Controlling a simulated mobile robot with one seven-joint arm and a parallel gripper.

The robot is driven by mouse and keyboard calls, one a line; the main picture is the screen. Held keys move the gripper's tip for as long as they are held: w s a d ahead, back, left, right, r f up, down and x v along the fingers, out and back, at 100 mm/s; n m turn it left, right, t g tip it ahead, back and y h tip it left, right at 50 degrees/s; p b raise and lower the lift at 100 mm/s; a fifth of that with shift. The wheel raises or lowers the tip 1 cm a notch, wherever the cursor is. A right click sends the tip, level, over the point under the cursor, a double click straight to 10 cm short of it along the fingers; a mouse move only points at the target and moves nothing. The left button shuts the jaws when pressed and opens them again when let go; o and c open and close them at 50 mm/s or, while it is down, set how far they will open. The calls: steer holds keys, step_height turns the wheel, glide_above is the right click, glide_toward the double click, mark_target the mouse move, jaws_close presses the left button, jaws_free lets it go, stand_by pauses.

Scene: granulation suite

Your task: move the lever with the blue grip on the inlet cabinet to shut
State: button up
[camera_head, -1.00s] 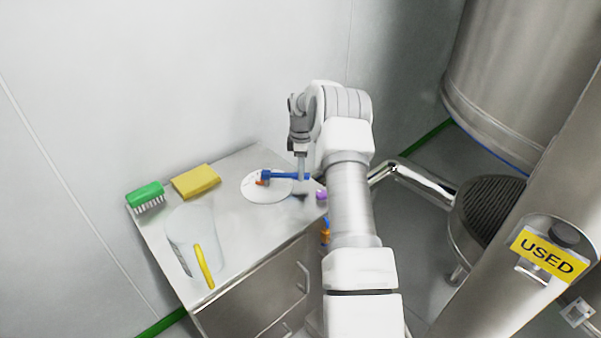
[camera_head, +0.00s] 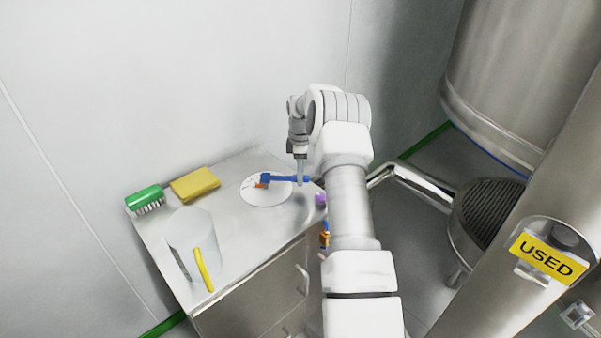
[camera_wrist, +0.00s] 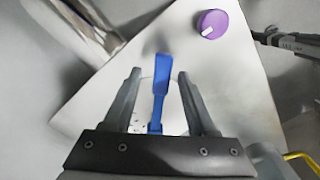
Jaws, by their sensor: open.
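The lever with the blue grip (camera_head: 288,178) sits over a round white dial plate (camera_head: 263,197) on top of the steel inlet cabinet (camera_head: 235,225). In the head view its grip points right, away from the hub. In the wrist view the blue grip (camera_wrist: 161,78) lies between the two fingers of my gripper (camera_wrist: 158,82), with a gap visible on both sides. My gripper also shows in the head view (camera_head: 301,182), pointing down at the grip's outer part. It is open. The dial's markings are too small to read, and my gripper's base hides part of the plate.
A purple knob (camera_wrist: 212,24) is on the cabinet top near the grip's end. A green brush (camera_head: 145,197), a yellow sponge (camera_head: 195,183) and a clear container (camera_head: 190,235) with a yellow-handled item stand at the left. A steel pipe (camera_head: 410,178) and vessel are at the right.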

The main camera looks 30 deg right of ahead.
step_height(320, 180, up, 18)
steer(key=p, duration=0.1)
steer(key=shift+f, duration=0.25)
stand_by(0.4)
steer(key=s+a+r+m+t+h, duration=0.1)
steer(key=s+a+r+m, duration=0.1)
steer(key=s+a+r, duration=0.5)
steer(key=s+a+r+m+t, duration=0.15)
steer(key=s+a+r, duration=0.25)
steer(key=a+r, duration=0.55)
steer(key=s+a+f+m+t, duration=0.1)
steer(key=s+a+m, duration=0.1)
steer(key=s, duration=0.6)
steer(key=s+a+f+m+t, duration=0.1)
steer(key=s+a+f+m, duration=0.1)
steer(key=s+a, duration=0.3)
steer(key=s+a+f+m+t+y, duration=0.1)
steer(key=s+a+m, duration=0.3)
steer(key=s, duration=0.7)
steer(key=shift+s+f+p, duration=0.3)
steer(key=shift+s+p, duration=0.1)
